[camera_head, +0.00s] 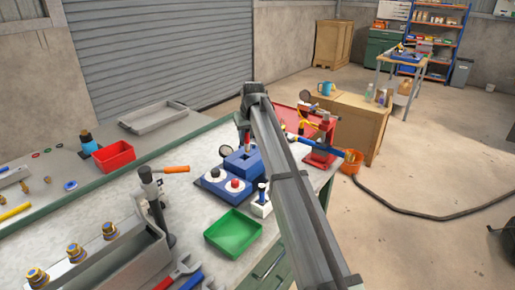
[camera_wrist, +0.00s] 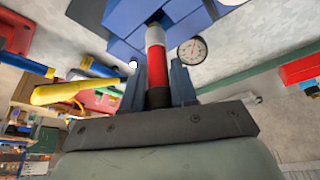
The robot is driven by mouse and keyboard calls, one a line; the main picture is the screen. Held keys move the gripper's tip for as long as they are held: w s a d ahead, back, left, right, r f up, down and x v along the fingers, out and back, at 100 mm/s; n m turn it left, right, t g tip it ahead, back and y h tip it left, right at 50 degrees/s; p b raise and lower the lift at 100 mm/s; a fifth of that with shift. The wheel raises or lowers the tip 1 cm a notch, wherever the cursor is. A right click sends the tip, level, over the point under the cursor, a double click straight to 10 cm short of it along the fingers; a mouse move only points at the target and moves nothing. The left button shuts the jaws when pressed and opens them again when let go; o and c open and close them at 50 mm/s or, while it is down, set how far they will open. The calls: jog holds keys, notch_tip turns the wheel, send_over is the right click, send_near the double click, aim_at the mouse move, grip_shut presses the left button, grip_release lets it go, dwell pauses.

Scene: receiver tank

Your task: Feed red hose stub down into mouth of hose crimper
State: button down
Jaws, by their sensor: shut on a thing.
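My gripper (camera_wrist: 158,78) is shut on the red hose stub (camera_wrist: 157,68), which has a pale band toward its far end and a black part near my palm. In the wrist view the stub points at the blue hose crimper (camera_wrist: 190,18), and its far end overlaps the blue blocks. I cannot tell whether the end is inside the mouth or just in front of it. In the head view my gripper (camera_head: 243,129) is above the blue crimper (camera_head: 243,163), which stands on the bench.
A dial gauge (camera_wrist: 192,50) is close to the crimper. On the bench (camera_head: 205,165) are a blue plate with round knobs (camera_head: 226,186), a green tray (camera_head: 233,233), an upright dark tool (camera_head: 156,205) and a grey trough (camera_head: 115,262).

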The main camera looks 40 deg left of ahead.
jog(key=n, duration=0.1)
jog(key=a+n, duration=0.1)
jog(key=a+n+g, duration=0.1)
jog(key=shift+w+r, duration=0.25)
jog(key=shift+r, duration=0.05)
jog(key=shift+f, duration=0.1)
jog(key=shift+f, duration=1.65)
jog(key=shift+f, duration=0.15)
jog(key=shift+f, duration=1.25)
jog(key=shift+f, duration=0.3)
jog(key=shift+f, duration=0.55)
